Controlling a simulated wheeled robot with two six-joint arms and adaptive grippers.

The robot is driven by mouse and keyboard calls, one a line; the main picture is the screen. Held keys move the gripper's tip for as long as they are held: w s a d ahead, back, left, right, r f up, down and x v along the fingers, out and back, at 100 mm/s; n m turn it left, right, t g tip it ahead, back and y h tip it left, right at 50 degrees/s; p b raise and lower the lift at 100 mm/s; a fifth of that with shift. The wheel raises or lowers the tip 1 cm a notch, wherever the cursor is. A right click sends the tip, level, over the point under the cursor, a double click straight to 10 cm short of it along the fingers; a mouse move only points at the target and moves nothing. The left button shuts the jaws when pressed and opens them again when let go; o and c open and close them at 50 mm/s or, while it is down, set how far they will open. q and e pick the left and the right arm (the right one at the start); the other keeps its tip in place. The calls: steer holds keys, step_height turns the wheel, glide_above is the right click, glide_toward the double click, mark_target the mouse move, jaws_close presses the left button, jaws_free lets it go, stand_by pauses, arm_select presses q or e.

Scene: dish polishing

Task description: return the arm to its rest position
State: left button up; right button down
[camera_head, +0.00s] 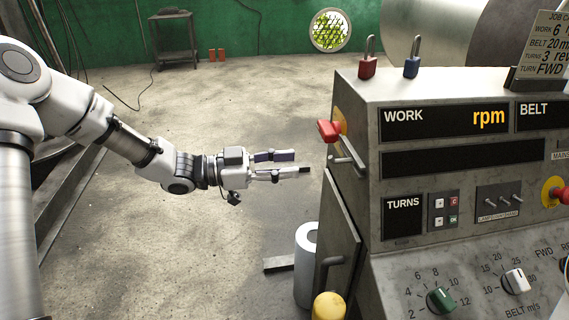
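My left arm (145,150) comes in from the left and reaches across toward the control cabinet. My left gripper (308,163) points right, with its two fingers apart and nothing between them. It appears in front of the cabinet's left side, near the red lever handle (328,130), with a visible gap between them. My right gripper is not in view.
The grey control cabinet (360,225) with dials and displays fills the right side. Concrete floor (230,100) is open behind.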

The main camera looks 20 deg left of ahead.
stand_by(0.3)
arm_select(q)
steer(key=s+d+f+n+g+y, duration=0.2)
steer(key=s+d+f, duration=0.1)
steer(key=f, duration=0.7)
steer(key=s+d+f+n+g+y, duration=0.1)
steer(key=s+d+f+n, duration=0.2)
steer(key=f, duration=0.6)
steer(key=s+d+f+n+g+y, duration=0.15)
steer(key=s+f, duration=0.25)
steer(key=f, duration=0.6)
steer(key=s+f+n+g+y, duration=0.3)
steer(key=s+f+n+y, duration=0.15)
steer(key=s+f, duration=0.6)
steer(key=s+a+f+n+g+y, duration=0.1)
steer(key=s+a+n+g+y, duration=0.1)
steer(key=s+a+y, duration=0.4)
steer(key=s+a, duration=0.2)
steer(key=s, duration=0.1)
steer(key=shift+a+n, duration=0.3)
steer(key=shift+n, duration=0.1)
steer(key=shift+g, duration=0.25)
